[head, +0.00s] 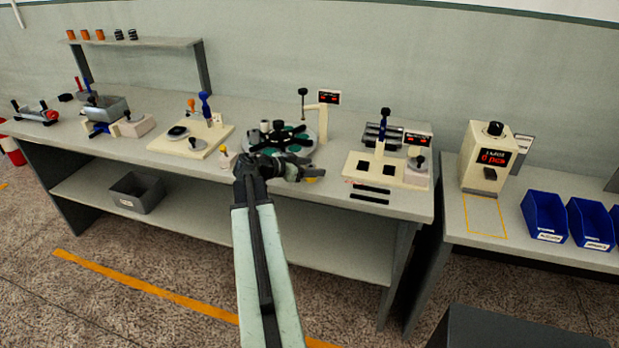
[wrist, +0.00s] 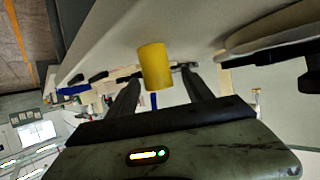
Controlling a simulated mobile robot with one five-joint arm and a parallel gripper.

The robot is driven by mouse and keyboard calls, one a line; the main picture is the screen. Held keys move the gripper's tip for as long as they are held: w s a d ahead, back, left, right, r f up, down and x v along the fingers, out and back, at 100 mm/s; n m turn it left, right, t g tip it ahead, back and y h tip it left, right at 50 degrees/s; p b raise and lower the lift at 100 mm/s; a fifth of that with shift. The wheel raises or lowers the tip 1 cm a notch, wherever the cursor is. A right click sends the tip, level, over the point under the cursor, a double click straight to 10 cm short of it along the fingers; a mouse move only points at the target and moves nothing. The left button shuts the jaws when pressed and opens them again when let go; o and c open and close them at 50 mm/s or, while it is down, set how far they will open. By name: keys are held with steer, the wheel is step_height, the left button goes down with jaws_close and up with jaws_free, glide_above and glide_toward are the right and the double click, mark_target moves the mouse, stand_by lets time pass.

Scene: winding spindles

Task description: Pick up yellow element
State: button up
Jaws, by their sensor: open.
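The yellow element (wrist: 154,67) is a short cylinder in the wrist view, just beyond my fingertips and in line with the gap between them. In the head view only a small bit of yellow (head: 311,179) shows at the front edge of the bench, beside my gripper (head: 305,170), which covers much of that spot. In the wrist view my gripper (wrist: 163,77) has its two fingers apart, with nothing held. I cannot tell whether the fingertips reach around the cylinder.
Behind my gripper stands a round dial fixture (head: 283,137) with dark parts. A cream station (head: 382,165) with a blue handle is to the right. Two dark bars (head: 370,193) lie at the front edge. Blue bins (head: 545,216) sit on the right bench.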

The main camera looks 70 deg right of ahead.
steer(key=x, duration=0.3)
steer(key=shift+f+b, duration=0.1)
steer(key=shift+b, duration=0.25)
jaws_close()
